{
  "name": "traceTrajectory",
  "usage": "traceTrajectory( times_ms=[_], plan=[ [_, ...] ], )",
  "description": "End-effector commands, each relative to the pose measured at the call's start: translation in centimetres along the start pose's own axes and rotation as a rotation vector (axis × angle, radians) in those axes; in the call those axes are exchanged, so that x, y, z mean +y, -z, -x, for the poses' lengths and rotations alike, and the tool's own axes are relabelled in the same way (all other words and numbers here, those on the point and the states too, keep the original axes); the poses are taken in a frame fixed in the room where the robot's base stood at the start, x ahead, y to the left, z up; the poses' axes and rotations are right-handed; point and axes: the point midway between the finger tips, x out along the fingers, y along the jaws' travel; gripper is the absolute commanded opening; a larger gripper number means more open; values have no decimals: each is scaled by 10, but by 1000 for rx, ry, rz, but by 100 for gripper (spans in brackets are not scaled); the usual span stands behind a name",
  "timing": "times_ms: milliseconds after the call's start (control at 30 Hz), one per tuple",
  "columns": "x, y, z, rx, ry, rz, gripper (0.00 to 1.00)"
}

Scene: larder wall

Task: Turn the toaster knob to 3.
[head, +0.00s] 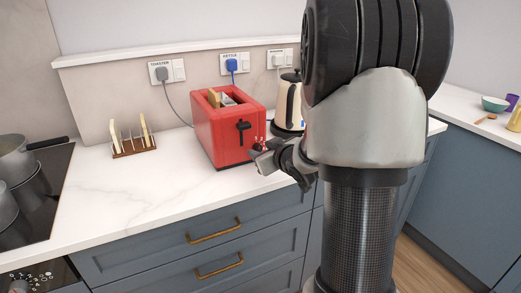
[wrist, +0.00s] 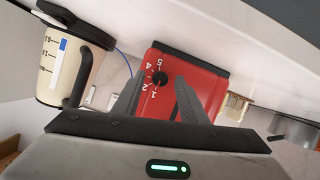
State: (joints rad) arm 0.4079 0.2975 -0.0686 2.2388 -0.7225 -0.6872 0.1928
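The red toaster (head: 212,143) stands on the white counter, with a black lever (head: 243,126) on its front and bread showing in its slots. In the wrist view its red face (wrist: 205,72) appears turned over. The small black knob (wrist: 158,79) sits there among white numbers; 5, 4, 2 and 1 can be read. I cannot make out the 3 or where the knob points. My gripper (wrist: 160,76) is open, its fingertips on either side of the knob in the picture; contact cannot be told. In the head view my gripper (head: 259,152) is at the toaster's lower right front.
A cream kettle (head: 287,104) stands right of the toaster and also shows in the wrist view (wrist: 72,62). A toast rack (head: 133,146) stands to the left. Pots (head: 17,158) sit on the hob at far left. The counter before the toaster is clear.

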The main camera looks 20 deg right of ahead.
Motion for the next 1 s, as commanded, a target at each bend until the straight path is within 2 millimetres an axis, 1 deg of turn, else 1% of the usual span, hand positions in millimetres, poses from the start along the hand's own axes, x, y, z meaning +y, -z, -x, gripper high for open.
traceTrajectory(
  times_ms=[67, 200, 300, 500, 667, 867, 1000],
  plan=[
    [0, 0, 0, 0, 0, 0, 39],
    [0, 0, 0, 0, 0, 0, 15],
    [0, 0, 0, 0, 0, 0, 0],
    [1, 1, 0, 0, 3, -9, 0],
    [2, 3, 1, 0, 20, -51, 0],
    [4, 4, 2, 3, 66, -167, 0],
    [6, 5, 2, 9, 111, -280, 0]
  ],
)
